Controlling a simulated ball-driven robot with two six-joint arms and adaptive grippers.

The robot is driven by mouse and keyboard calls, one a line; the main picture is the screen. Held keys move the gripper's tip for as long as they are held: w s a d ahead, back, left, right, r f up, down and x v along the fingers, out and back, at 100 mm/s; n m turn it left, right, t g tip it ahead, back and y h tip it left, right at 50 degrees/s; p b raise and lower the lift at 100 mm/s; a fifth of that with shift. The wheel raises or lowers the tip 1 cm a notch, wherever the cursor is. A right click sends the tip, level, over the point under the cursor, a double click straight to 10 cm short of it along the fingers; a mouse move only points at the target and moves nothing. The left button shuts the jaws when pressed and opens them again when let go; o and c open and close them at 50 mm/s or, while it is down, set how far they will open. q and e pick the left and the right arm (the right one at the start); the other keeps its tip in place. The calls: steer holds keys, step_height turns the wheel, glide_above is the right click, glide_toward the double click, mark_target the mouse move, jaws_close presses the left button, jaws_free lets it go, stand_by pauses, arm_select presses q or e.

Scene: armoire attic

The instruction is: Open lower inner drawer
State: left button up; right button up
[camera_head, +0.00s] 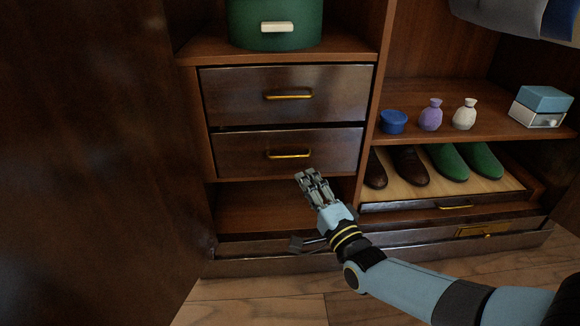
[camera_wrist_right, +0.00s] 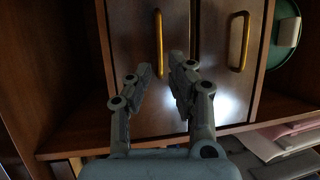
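The lower inner drawer (camera_head: 240,153) is a dark wooden front with a brass bar handle (camera_head: 288,154), in the left compartment below a similar upper drawer. It looks shut or nearly shut, with a dark gap along its top edge. In the turned right wrist view the lower drawer (camera_wrist_right: 130,35) is the left of two fronts, with its handle (camera_wrist_right: 159,45) upright. My right gripper (camera_head: 309,174) is just below and right of that handle. Its fingers (camera_wrist_right: 161,68) are apart and empty, pointing toward the handle, with no contact visible. My left gripper is not in view.
The upper drawer (camera_head: 235,92) is above, under a green round box (camera_head: 275,25). An open armoire door (camera_head: 90,150) stands at left. Right are a shelf with small jars (camera_head: 430,115) and a shoe tray (camera_head: 440,192). Below the drawers is an open space (camera_head: 250,205).

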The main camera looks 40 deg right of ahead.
mark_target(292, 149)
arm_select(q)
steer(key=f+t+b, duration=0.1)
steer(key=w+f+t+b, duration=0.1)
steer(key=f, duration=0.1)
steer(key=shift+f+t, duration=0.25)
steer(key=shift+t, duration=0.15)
arm_select(e)
steer(key=x, duration=0.8)
steer(key=shift+w, duration=0.2)
jaws_close()
